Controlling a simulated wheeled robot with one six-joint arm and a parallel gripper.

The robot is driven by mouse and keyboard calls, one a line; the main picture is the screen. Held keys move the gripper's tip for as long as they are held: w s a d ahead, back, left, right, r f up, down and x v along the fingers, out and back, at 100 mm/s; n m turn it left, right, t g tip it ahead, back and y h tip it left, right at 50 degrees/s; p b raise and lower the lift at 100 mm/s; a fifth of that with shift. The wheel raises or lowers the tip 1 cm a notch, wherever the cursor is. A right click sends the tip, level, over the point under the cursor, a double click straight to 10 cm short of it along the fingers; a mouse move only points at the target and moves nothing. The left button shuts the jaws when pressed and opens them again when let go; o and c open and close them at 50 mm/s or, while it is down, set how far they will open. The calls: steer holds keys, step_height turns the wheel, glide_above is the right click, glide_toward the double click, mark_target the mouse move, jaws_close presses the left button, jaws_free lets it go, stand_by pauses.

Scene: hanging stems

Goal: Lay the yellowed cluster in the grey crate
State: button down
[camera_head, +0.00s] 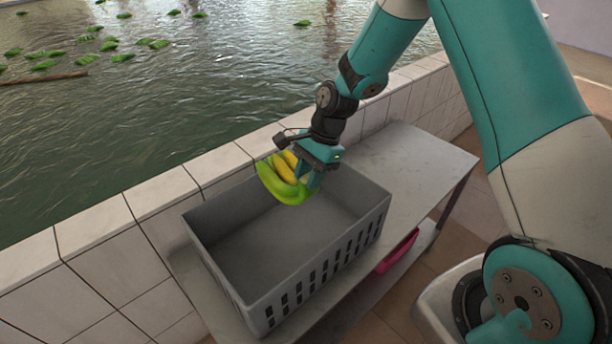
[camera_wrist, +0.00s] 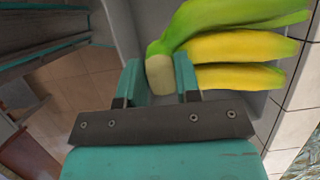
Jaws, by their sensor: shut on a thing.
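The yellowed cluster (camera_head: 286,182) is a small bunch of bananas, yellow with green on the outer fruit. My gripper (camera_head: 312,172) is shut on it and holds it over the back part of the grey crate (camera_head: 366,240). In the wrist view, the gripper's fingers (camera_wrist: 160,80) close on the pale stem end of the cluster (camera_wrist: 230,50), and the fruit points to the right. The crate looks empty inside. I cannot tell exactly how high the cluster is above its floor.
The crate stands on a grey bench (camera_head: 415,160) beside a white tiled wall (camera_head: 140,205). Beyond the wall is water with floating leaves (camera_head: 110,44). A pink object (camera_head: 398,252) is on the lower shelf. The bench's right end is clear.

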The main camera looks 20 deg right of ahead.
steer(key=shift+w+d, duration=0.1)
steer(key=shift+w, duration=0.3)
steer(key=shift+b+x, duration=0.75)
steer(key=shift+x, duration=0.05)
step_height(320, 180, down, 22)
steer(key=b, duration=1.8)
steer(key=shift+r, duration=0.25)
steer(key=shift+d+f, duration=0.1)
steer(key=shift+f, duration=0.3)
steer(key=c, duration=0.7)
jaws_free()
steer(key=shift+c, duration=0.2)
